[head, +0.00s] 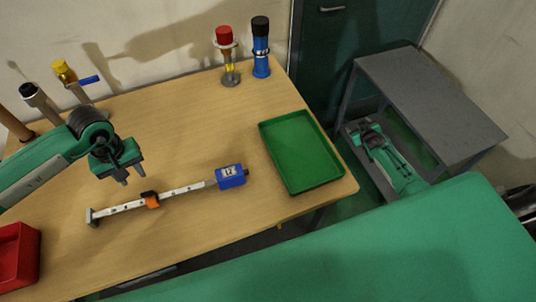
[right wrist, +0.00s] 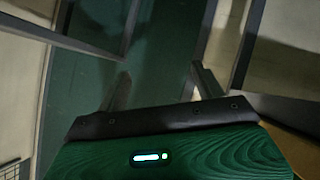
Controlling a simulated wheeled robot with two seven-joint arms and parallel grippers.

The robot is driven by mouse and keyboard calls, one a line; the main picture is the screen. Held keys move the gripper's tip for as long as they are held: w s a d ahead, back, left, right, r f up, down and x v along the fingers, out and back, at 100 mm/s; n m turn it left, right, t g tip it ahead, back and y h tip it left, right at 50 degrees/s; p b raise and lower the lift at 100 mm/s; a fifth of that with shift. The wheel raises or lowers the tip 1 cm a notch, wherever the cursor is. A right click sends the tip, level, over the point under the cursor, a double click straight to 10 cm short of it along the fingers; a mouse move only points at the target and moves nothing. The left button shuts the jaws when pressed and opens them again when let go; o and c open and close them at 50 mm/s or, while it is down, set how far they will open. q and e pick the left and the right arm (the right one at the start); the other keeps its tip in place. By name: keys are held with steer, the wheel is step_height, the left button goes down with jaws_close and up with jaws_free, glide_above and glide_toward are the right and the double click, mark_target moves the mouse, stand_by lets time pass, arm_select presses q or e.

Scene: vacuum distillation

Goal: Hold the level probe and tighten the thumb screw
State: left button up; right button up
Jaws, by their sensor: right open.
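The level probe lies on the wooden table, with a blue box (head: 231,176) at its right end and a pale marked bar (head: 180,192) running left to a small foot. An orange slider with a dark knob (head: 151,199) sits on the bar; the knob may be the thumb screw, but it is too small to tell. My left gripper (head: 132,179) is open and empty above the table, up and left of the slider, apart from the probe. My right gripper (right wrist: 163,85) is open in the right wrist view, with nothing between its fingers and no probe in sight.
A green tray (head: 301,152) lies right of the probe, and a red bin (head: 17,256) stands at the front left. Red-topped (head: 229,55) and blue (head: 261,48) tools stand at the back, with several more at the back left. A grey side table (head: 430,103) stands beyond.

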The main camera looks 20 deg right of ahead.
steer(key=w+a+r+n+t+y, duration=0.45)
steer(key=w+a+r+n, duration=0.3)
steer(key=r+n, duration=0.35)
steer(key=a+r+n+y, duration=0.3)
steer(key=a+n+y, duration=0.1)
steer(key=a+n, duration=0.3)
steer(key=a+r+n+y, duration=0.3)
steer(key=a+n, duration=0.3)
steer(key=a, duration=0.1)
steer(key=n+g+y, duration=0.6)
steer(key=n+g, duration=0.9)
steer(key=n, duration=1.2)
glide_toward(230, 176)
steer(key=w+d, duration=0.2)
steer(key=d, duration=0.1)
steer(key=shift+w+d+f, duration=0.15)
steer(key=shift+w+d, duration=0.15)
steer(key=shift+w, duration=0.1)
steer(key=shift+s+a+f+n+g, duration=0.2)
steer(key=shift+s+n+g, duration=0.1)
steer(key=shift+n+g, duration=0.1)
steer(key=shift+s+a+f+h, duration=0.1)
steer(key=shift+a+h, duration=0.15)
steer(key=x, duration=1.3)
